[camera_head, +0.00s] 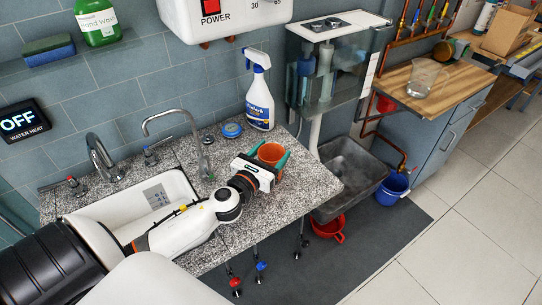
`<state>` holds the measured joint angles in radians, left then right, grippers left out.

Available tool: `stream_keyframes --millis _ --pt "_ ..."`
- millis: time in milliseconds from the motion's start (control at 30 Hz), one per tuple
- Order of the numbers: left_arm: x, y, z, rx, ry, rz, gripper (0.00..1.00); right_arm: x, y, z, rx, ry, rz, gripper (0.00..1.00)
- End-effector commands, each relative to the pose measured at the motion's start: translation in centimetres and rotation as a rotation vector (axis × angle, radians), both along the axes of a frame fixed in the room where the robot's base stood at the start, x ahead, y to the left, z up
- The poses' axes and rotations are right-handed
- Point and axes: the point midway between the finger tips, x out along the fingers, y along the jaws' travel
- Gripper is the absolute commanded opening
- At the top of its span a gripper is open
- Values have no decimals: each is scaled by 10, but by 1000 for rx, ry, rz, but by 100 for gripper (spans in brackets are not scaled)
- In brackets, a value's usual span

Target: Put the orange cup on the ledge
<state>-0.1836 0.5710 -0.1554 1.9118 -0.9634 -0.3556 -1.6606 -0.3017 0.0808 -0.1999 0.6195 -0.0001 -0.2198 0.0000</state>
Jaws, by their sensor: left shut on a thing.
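The orange cup (271,154) is upright at the granite counter, right of the small curved tap. My left gripper (272,162) is shut on it, with a green finger on either side of the cup. The gripper hides the lower front of the cup, so I cannot tell whether it touches the counter. The ledge (110,45) is a glass shelf on the tiled wall at the upper left. It bears a green hand wash bottle (98,22) and a blue and green sponge (49,50). My right gripper is not in view.
A spray bottle (259,97) and a blue round tin (232,130) stand behind the cup. Two taps (176,115) rise by the white sink (150,197). A water heater (222,14) hangs above. Bare granite (312,180) lies right of the cup.

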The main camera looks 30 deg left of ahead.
Motion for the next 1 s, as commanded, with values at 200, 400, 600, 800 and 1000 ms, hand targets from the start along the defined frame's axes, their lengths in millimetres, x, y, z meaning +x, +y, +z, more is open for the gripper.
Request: stream_keyframes --millis 200,400,600,800,1000 --pt "0 0 0 1 -1 0 43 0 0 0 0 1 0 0" --pt "0 0 -3 1 0 0 72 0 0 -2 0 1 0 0" --pt "0 0 -3 1 0 0 87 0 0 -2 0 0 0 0" --pt "0 0 -1 1 0 0 87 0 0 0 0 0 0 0" --pt "-23 -1 -4 1 3 -1 87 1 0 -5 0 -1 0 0"
